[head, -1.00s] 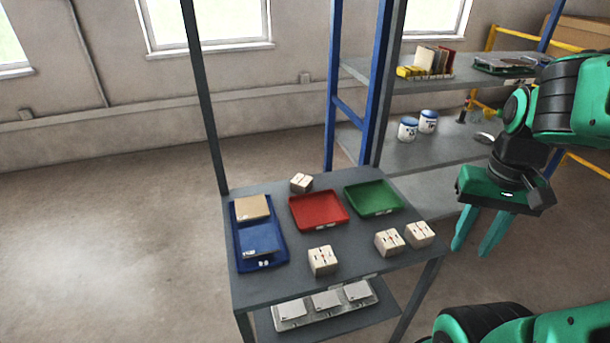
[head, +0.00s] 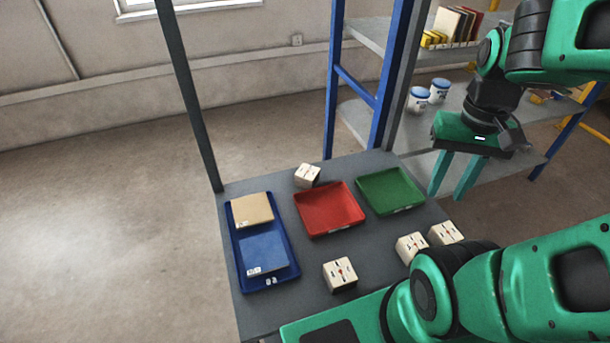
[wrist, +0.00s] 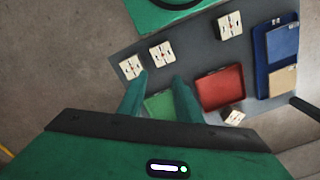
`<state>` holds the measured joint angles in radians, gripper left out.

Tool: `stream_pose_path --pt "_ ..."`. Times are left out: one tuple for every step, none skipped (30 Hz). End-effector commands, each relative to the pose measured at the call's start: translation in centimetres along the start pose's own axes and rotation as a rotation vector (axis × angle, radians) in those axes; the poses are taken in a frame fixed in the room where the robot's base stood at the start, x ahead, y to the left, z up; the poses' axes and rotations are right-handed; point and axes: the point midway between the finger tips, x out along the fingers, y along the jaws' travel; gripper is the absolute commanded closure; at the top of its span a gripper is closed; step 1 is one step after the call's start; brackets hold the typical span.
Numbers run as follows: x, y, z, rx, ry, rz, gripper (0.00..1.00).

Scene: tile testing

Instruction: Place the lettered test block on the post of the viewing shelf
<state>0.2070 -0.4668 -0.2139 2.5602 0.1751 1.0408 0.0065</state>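Several cream blocks with dark and red marks stand on the grey table (head: 300,262). One block (head: 307,175) is at the back, one (head: 340,273) at the front middle, and two (head: 411,247) (head: 446,233) at the right. The marks are too small to read, so I cannot tell which is the lettered test block. My gripper (head: 447,196) is open and empty, in the air beyond the table's right side. In the wrist view its fingers (wrist: 160,82) point toward the table, overlapping the green tray.
A red tray (head: 330,222), a green tray (head: 391,191) and a blue tray (head: 283,272) with a tan and a blue flat piece lie on the table. White-and-blue cans (head: 419,99) and books (head: 455,24) are on the shelves. My arm covers the table's front right.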

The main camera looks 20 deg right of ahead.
Motion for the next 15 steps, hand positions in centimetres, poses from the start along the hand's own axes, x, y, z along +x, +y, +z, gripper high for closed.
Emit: stream_pose_path --pt "0.0 0.0 0.0 0.0 0.0 0.0 0.69" --pt "0.0 0.0 0.0 0.0 0.0 0.0 0.62" --pt "-0.1 0.1 0.2 -0.003 0.003 -0.001 0.52" --pt "-0.4 0.4 0.7 -0.009 0.011 -0.005 0.45" --pt "-0.5 0.4 0.7 -0.016 0.015 -0.005 0.38" --pt "-0.4 0.3 0.4 -0.035 0.019 -0.002 0.31" --pt "-0.4 0.0 -0.1 -0.054 0.023 0.001 0.31" --pt "-0.3 -0.3 -0.6 -0.079 0.029 0.005 0.31" --pt "-0.2 -0.7 -1.6 -0.12 0.036 0.009 0.31" --pt "0.0 -1.1 -2.4 -0.159 0.042 0.012 0.31" --pt "0.2 -1.7 -3.3 -0.201 0.05 0.015 0.31" --pt "0.5 -2.6 -4.5 -0.262 0.061 0.018 0.31" --pt "0.8 -3.3 -5.4 -0.312 0.071 0.018 0.31" --pt "1.1 -4.1 -6.3 -0.364 0.08 0.018 0.31" --pt "1.6 -5.3 -7.6 -0.435 0.092 0.015 0.31"
